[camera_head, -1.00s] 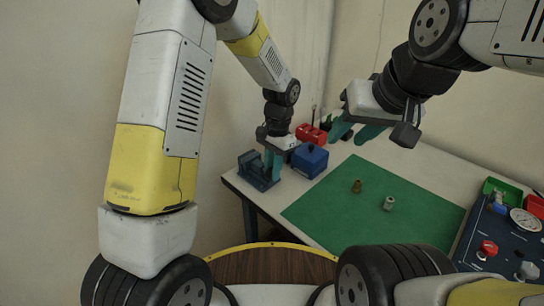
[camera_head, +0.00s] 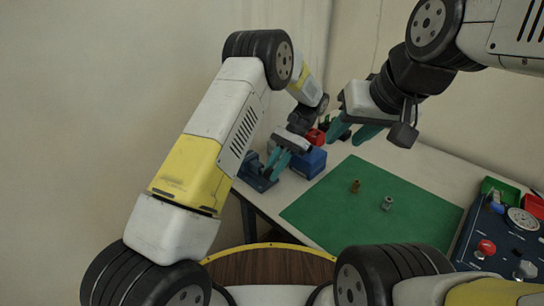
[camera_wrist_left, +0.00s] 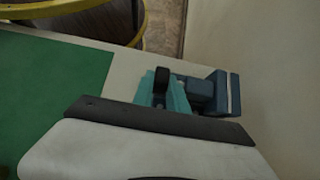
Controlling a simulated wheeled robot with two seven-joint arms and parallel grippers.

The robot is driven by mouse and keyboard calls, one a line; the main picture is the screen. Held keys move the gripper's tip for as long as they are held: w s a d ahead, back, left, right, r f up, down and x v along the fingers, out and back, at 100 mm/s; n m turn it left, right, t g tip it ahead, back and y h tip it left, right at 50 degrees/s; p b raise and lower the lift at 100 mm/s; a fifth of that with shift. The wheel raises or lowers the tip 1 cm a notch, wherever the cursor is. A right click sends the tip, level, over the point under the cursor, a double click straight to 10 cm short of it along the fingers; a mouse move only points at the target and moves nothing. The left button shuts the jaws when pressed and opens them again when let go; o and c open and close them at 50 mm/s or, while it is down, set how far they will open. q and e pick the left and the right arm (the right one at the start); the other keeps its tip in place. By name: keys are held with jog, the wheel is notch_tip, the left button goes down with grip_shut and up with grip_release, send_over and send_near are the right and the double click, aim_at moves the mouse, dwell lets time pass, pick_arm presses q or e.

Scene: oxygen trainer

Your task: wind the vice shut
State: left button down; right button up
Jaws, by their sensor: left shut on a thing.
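The dark blue vice (camera_head: 254,174) stands at the table's left corner, partly hidden behind my left arm and gripper. It also shows in the left wrist view (camera_wrist_left: 226,92), right of the fingers. My left gripper (camera_head: 273,168) is at the vice's right side, with its teal fingers pointing down and tilted. In the left wrist view its fingers (camera_wrist_left: 163,92) are shut on a dark piece, the vice's handle (camera_wrist_left: 162,80). The vice's jaw gap cannot be made out. My right gripper (camera_head: 355,135) is open and empty above the table's back part.
A blue box (camera_head: 311,163) stands just right of my left gripper, with a red box (camera_head: 315,136) behind it. A green mat (camera_head: 340,210) carries a brass fitting (camera_head: 356,186) and a grey fitting (camera_head: 388,203). A panel with a gauge (camera_head: 522,220) is at the right.

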pick_arm(q)
jog(key=shift+s+d, duration=0.15)
jog(key=shift+d, duration=0.05)
dwell(0.3)
jog(key=c, duration=1.3)
grip_release()
jog(key=shift+v, duration=3.9)
jog(key=shift+f, duration=0.1)
